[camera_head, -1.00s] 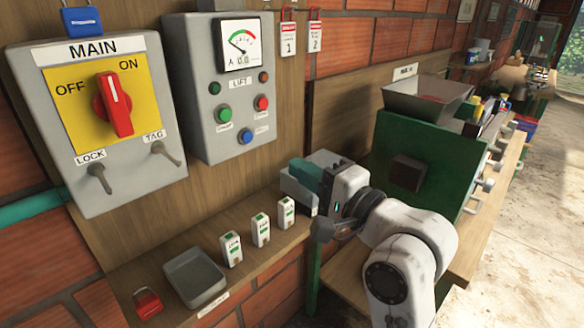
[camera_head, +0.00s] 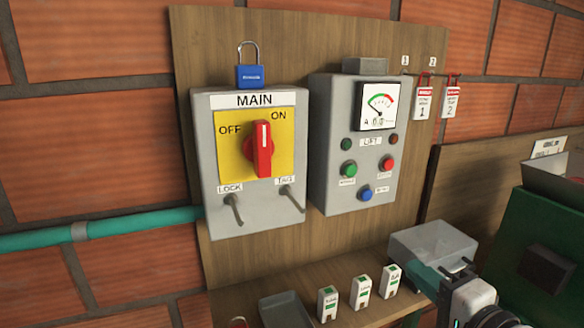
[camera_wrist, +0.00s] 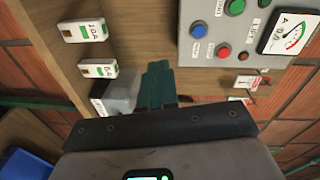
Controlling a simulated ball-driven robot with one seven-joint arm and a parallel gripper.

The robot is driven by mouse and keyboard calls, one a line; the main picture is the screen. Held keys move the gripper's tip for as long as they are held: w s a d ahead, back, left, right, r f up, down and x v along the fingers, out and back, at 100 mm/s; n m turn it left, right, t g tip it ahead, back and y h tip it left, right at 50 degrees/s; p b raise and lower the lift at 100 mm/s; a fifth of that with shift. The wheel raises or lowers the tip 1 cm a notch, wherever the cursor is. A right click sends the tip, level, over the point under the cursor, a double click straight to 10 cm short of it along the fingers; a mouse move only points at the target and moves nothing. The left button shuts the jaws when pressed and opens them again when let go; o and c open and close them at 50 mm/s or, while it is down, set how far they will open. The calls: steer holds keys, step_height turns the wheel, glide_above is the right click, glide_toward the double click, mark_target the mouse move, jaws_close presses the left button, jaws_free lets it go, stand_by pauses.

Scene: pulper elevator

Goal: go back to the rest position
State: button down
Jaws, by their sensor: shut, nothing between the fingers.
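My gripper (camera_wrist: 158,86) shows in the wrist view with its teal fingers together and nothing between them. It points toward the wooden board and shelf, with a grey box (camera_wrist: 118,94) close to its left. In the head view part of my gripper (camera_head: 456,270) shows at the lower right edge, in front of the grey box (camera_head: 432,243). The MAIN switch box (camera_head: 249,218) carries a red handle (camera_head: 263,150) that stands upright. A blue padlock (camera_head: 250,76) is on top of that box. The LIFT panel (camera_head: 325,148) has its meter needle toward the left.
Several small white labelled blocks (camera_head: 361,293) and a grey tray (camera_head: 285,311) are on the shelf. Two red-and-white tags (camera_head: 423,101) hang at the right. A green machine (camera_head: 535,235) stands at the right edge. A teal pipe (camera_head: 130,226) runs along the brick wall.

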steer(key=s+d+f+n+g+h, duration=0.1)
steer(key=s+f+n+g, duration=0.3)
steer(key=f, duration=0.7)
steer(key=s+d+f+n+g+h, duration=0.15)
steer(key=s+f+g, duration=0.25)
steer(key=s+f, duration=0.5)
steer(key=s+d+f+n+g+h, duration=0.2)
steer(key=s+f+n+g, duration=0.5)
steer(key=s+f, duration=0.6)
steer(key=s, duration=0.4)
steer(key=shift+d+f, duration=0.2)
steer(key=shift+f, duration=0.15)
steer(key=shift+n, duration=0.25)
steer(key=shift+s+a+r, duration=0.1)
steer(key=shift+s+a, duration=0.05)
steer(key=shift+a, duration=0.15)
